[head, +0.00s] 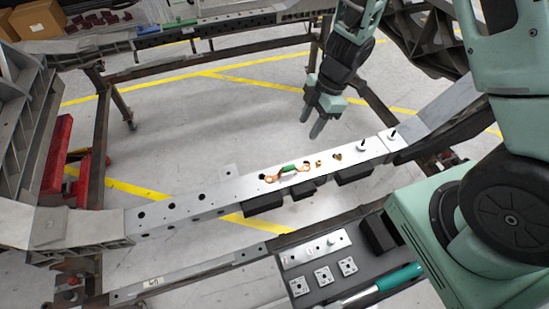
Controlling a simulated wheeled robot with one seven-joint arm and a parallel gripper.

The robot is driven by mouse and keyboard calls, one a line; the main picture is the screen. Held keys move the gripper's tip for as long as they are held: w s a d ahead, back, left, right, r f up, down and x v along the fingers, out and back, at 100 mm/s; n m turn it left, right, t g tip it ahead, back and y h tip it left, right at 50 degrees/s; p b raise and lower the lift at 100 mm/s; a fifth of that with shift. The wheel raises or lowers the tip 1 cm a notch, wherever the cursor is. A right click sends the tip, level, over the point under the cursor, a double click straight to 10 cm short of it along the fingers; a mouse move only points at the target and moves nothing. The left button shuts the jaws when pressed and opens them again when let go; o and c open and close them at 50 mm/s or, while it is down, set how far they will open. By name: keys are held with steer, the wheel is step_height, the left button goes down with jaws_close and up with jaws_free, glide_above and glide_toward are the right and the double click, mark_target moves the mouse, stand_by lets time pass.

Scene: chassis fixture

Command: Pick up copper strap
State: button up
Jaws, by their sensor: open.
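The copper strap (271,179) lies on top of the near silver chassis rail (228,190), around the middle of the picture. It has copper-orange ends and a green middle section. My gripper (315,127) hangs above and behind the rail, up and to the right of the strap, with its fingers pointing down. It is open, empty and apart from the strap.
Small brass pieces (337,156) and bolts (362,146) sit on the rail right of the strap. Black blocks (264,205) hang along its front side. A grey shelf in front holds square plates (323,275) and a teal-handled tool (399,277). Open floor lies behind the rail.

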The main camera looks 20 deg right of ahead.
steer(key=b, duration=0.4)
glide_above(290, 166)
steer(key=d, duration=0.2)
steer(key=f, duration=1.1)
steer(key=shift+w+a+f, duration=0.2)
steer(key=shift+f, duration=0.1)
steer(key=b+x, duration=0.3)
steer(key=x, duration=0.2)
steer(key=shift+s+f, duration=0.1)
steer(key=shift+s, duration=0.1)
jaws_close()
